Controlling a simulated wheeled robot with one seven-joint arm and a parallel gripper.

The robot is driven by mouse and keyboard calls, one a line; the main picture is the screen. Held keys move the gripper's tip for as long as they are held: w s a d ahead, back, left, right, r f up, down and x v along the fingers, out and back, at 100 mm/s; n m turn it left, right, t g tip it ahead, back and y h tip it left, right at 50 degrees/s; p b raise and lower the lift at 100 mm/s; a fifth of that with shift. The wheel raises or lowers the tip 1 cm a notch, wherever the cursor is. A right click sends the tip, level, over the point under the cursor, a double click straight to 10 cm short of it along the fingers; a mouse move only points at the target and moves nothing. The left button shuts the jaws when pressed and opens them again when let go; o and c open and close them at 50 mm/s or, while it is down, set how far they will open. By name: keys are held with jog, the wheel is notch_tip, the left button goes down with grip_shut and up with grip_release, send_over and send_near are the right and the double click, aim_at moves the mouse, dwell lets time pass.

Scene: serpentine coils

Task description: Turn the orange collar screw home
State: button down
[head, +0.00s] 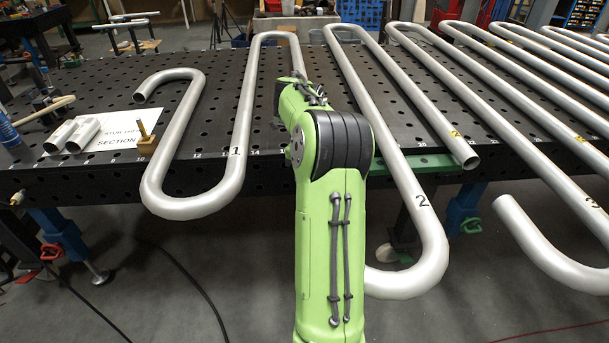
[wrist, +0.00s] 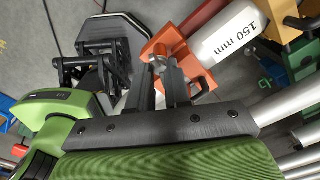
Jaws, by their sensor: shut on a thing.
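In the wrist view, an orange collar (wrist: 200,76) sits around the end of a pale tube (wrist: 228,32) marked "150 mm". How deep the screw sits cannot be told. In the head view, my green arm reaches over the table and hides the gripper, collar and screw.
Long serpentine tubes (head: 249,95) lie over the black perforated table (head: 225,78), some past its front edge. At left are a paper sign (head: 113,118), short tube pieces (head: 72,136) and a small brass-coloured block (head: 147,141). Coloured blocks crowd the wrist view's right side.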

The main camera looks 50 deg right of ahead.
jog(key=shift+r, duration=0.1)
dwell(0.5)
jog(key=c, duration=1)
grip_release()
jog(key=shift+c, duration=0.2)
notch_tip(320, 180, up, 16)
jog(key=p, duration=0.7)
jog(key=shift+f+p, duration=0.2)
jog(key=shift+p, duration=0.2)
jog(key=shift+c, duration=0.3)
